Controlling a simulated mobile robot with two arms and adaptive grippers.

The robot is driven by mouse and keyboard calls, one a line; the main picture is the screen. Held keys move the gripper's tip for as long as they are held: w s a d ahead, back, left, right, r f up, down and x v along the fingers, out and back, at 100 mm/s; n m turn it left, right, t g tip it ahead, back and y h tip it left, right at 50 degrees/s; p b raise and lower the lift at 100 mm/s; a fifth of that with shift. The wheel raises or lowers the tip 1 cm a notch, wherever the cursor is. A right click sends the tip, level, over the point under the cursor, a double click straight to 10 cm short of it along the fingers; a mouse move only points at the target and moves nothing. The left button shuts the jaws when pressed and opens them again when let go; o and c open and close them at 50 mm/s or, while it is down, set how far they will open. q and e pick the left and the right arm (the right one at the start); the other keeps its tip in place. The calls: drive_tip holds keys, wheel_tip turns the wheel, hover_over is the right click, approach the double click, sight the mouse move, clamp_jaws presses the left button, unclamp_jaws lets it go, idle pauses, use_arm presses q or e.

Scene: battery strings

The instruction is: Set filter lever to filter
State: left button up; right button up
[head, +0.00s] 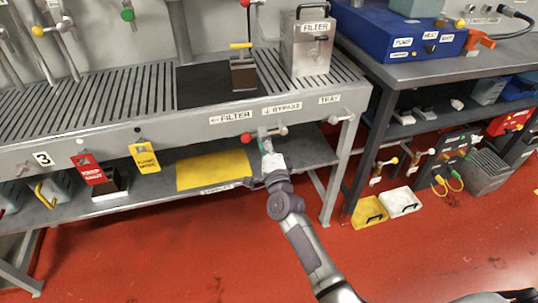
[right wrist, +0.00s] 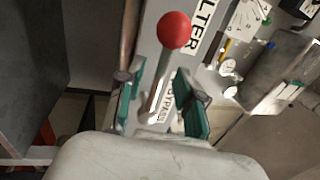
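The filter lever (head: 256,135) is a metal rod with a red ball on the front rail under the FILTER and BYPASS labels. In the head view its red ball is at the left end, below the FILTER label (head: 232,117). In the right wrist view the red ball (right wrist: 174,30) lies beside the FILTER label (right wrist: 201,25), and the BYPASS label (right wrist: 180,98) is partly hidden. My right gripper (head: 266,147) is at the lever. Its green-padded fingers (right wrist: 160,75) are apart, on either side of the rod. My left gripper is out of view.
A grey filter box (head: 306,48) stands on the slatted bench above. The TRAY handle (head: 338,118) is to the right. Red tag (head: 88,168) and yellow tag (head: 145,157) hang at the left. A yellow sheet (head: 212,170) lies on the lower shelf. The red floor is open in front.

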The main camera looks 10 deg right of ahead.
drive_tip(key=s+f, duration=0.2)
drive_tip(key=s, duration=0.8)
drive_tip(key=shift+d, duration=0.15)
